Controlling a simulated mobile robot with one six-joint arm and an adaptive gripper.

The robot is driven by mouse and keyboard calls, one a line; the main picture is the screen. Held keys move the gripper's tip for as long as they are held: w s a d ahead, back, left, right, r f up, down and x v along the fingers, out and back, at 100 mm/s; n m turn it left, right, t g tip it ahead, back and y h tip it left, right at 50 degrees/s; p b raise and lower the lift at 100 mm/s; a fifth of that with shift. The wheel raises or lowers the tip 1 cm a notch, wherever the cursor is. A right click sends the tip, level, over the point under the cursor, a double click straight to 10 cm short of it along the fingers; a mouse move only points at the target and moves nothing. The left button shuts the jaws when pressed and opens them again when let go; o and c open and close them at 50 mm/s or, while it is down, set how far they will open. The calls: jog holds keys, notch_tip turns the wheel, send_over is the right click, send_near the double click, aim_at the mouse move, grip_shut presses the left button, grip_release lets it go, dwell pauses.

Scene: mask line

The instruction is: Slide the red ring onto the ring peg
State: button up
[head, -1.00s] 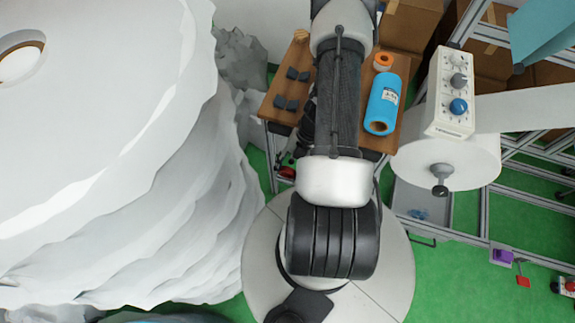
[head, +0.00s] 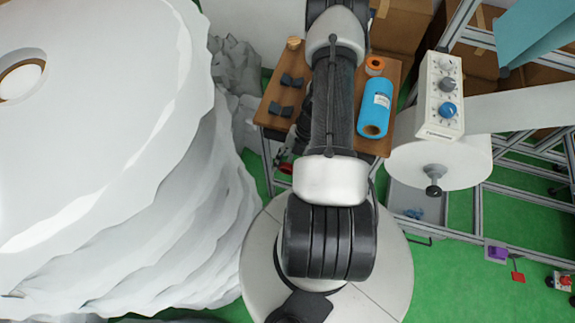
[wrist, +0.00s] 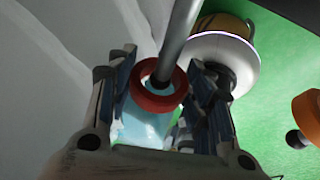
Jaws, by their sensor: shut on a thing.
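In the wrist view my gripper (wrist: 163,72) is shut on the red ring (wrist: 158,104), which sits between the two dark fingers near their tips. A grey metal rod, seemingly the ring peg (wrist: 180,38), comes down from the top of the view, and its lower end lies over the ring's hole. I cannot tell whether the rod passes through the ring or only stands in front of it. A pale blue and green surface (wrist: 142,128) shows below the ring between the fingers.
A large white roll stack (head: 100,150) stands left. A white reel (head: 440,160) and control box (head: 441,95) stand right.

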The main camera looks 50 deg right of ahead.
aim_at(292, 156)
jog(key=shift+w+d, duration=0.3)
jog(key=shift+d, duration=0.4)
jog(key=shift+w+d, duration=0.3)
jog(key=shift+d, duration=0.35)
jog(key=shift+w+d, duration=0.15)
jog(key=shift+d, duration=0.15)
jog(key=shift+f, duration=0.3)
dwell(0.4)
jog(key=o, duration=1.1)
jog(key=v, duration=1.2)
